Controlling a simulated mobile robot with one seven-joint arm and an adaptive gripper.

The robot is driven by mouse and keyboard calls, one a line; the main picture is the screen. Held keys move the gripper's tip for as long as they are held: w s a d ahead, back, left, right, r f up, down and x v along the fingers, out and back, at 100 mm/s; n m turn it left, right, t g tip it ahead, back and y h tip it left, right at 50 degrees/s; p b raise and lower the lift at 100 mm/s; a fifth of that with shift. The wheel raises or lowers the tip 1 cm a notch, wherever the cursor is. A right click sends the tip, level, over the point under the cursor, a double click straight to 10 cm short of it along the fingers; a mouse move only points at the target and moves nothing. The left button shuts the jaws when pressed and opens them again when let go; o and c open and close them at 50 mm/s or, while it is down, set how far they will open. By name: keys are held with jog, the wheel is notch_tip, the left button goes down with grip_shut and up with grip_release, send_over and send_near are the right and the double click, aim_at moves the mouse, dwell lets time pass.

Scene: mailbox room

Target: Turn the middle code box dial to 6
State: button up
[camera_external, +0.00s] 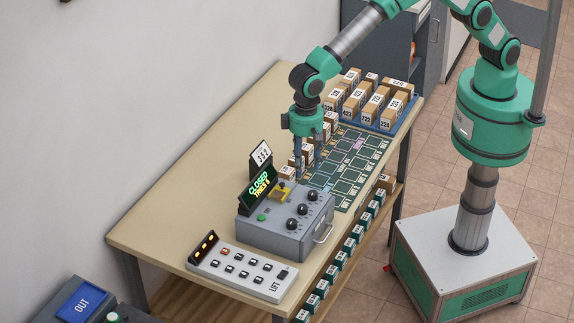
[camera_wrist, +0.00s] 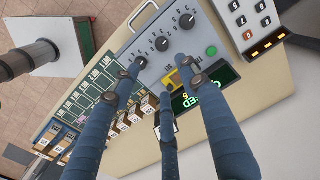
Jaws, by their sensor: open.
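The grey code box (camera_external: 262,237) stands on the table, with three black dials in a row on its top. The middle dial (camera_external: 302,210) also shows in the wrist view (camera_wrist: 162,44); its setting is too small to read. The box's green-lit screen (camera_external: 263,183) reads CLOSED with a line about tries under it. My gripper (camera_external: 307,168) is open and empty, pointing down above the table just behind the box. In the wrist view its blue fingers (camera_wrist: 163,88) are spread apart, near the dials but not around the middle one. One fingertip overlaps the dial at the row's end.
A yellow bracket (camera_external: 281,192) and a green button (camera_external: 262,217) sit on the box top. A small number card (camera_external: 261,154) stands behind the screen. A white LIFT button panel (camera_external: 241,272) lies in front. Numbered parcels (camera_external: 354,104) and a green slot mat (camera_external: 346,170) lie behind.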

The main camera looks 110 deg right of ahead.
aim_at(303, 206)
jog(key=shift+w+a+f, duration=0.2)
jog(key=shift+a+f, duration=0.05)
jog(key=shift+f, duration=0.2)
jog(key=shift+w+a+f, duration=0.15)
jog(key=shift+a+f, duration=0.05)
jog(key=shift+f, duration=0.2)
jog(key=shift+f, duration=0.1)
jog(key=shift+f+p, duration=0.8)
jog(key=shift+f, duration=6)
grip_shut()
